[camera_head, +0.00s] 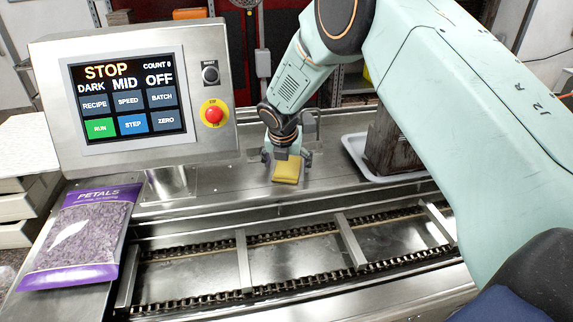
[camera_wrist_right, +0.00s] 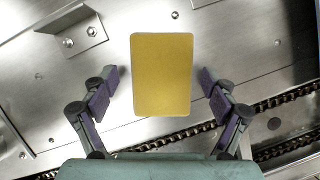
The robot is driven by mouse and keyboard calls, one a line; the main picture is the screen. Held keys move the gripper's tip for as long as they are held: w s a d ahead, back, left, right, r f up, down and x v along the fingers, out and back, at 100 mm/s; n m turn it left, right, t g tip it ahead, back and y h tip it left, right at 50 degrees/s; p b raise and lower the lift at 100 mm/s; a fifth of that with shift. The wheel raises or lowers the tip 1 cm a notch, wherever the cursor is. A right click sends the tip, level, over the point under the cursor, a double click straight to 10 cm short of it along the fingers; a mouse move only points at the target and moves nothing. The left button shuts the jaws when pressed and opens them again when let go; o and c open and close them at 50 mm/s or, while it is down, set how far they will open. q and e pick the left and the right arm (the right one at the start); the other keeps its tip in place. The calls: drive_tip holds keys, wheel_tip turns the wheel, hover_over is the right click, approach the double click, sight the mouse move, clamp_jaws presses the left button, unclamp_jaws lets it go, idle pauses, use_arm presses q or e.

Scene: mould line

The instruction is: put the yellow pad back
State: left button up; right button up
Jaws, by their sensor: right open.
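The yellow pad (camera_head: 286,170) is a small block with rounded corners on the steel deck behind the chain conveyor. In the right wrist view the yellow pad (camera_wrist_right: 162,75) appears as an upright rectangle just beyond and between the fingertips. My right gripper (camera_head: 287,158) is right at the pad in the head view. In the wrist view the right gripper (camera_wrist_right: 161,88) is open, with a gap between each purple finger pad and the pad's sides. I cannot tell its exact height over the deck. My left gripper is in neither view.
A control panel (camera_head: 127,146) with a red stop button (camera_head: 213,113) stands at the left. A purple petals bag (camera_head: 78,240) lies at the front left. A light tray (camera_head: 352,150) holding a dark block (camera_head: 392,150) is right of the pad. The chain conveyor (camera_head: 195,271) runs in front.

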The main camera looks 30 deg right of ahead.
drive_tip(key=v, duration=1.2)
drive_tip(key=shift+b, duration=0.45)
drive_tip(key=shift+w+a, duration=0.15)
drive_tip(key=shift+w, duration=0.1)
drive_tip(key=shift+s, duration=0.2)
drive_tip(key=shift+w, duration=0.15)
idle(0.8)
drive_tip(key=shift+f, duration=0.1)
